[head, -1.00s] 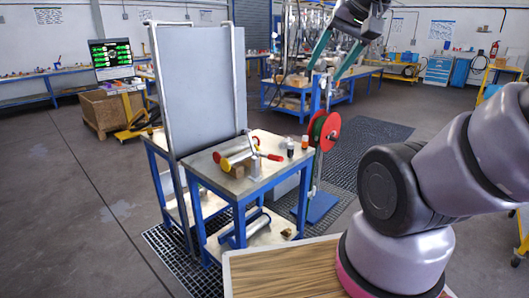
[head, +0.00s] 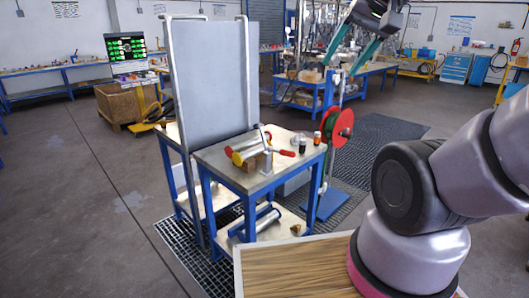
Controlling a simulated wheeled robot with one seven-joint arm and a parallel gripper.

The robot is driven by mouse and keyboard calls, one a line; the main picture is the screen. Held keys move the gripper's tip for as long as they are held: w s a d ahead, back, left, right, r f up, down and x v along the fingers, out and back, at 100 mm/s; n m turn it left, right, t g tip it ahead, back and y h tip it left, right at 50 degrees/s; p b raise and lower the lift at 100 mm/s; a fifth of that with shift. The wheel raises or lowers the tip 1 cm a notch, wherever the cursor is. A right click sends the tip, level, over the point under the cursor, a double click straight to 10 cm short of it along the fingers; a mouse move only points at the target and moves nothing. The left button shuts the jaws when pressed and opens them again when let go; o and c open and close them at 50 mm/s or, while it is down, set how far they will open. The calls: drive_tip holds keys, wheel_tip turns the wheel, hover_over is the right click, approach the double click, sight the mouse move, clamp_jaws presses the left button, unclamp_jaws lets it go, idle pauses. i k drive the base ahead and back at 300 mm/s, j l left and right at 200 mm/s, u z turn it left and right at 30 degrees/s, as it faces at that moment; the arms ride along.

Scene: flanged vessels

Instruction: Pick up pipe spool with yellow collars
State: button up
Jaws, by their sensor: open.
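A silver pipe spool (head: 247,154) with a yellow collar at its near end lies on the top of the blue-framed table, on a tan block. A red collar end (head: 229,151) shows just behind the yellow one; I cannot tell how the two parts are separated. The far end of the spool is partly hidden by a grey upright bracket. My gripper (head: 339,66) is at the upper right with its teal fingers apart and empty. It hangs in the air, well away from the spool.
A tall grey panel (head: 212,80) stands along the table's left side. A red-handled clamp (head: 286,153), small bottles (head: 317,138) and a red reel (head: 340,128) are right of the spool. A blue-collared spool (head: 256,222) lies on the lower shelf. A wood-topped surface (head: 300,268) is in front.

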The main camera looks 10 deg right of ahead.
sight(238, 158)
drive_tip(key=i+j, duration=0.15)
drive_tip(key=i, duration=0.25)
drive_tip(key=i+j, duration=0.15)
drive_tip(key=i, duration=0.25)
drive_tip(key=i+j, duration=0.1)
drive_tip(key=i, duration=0.35)
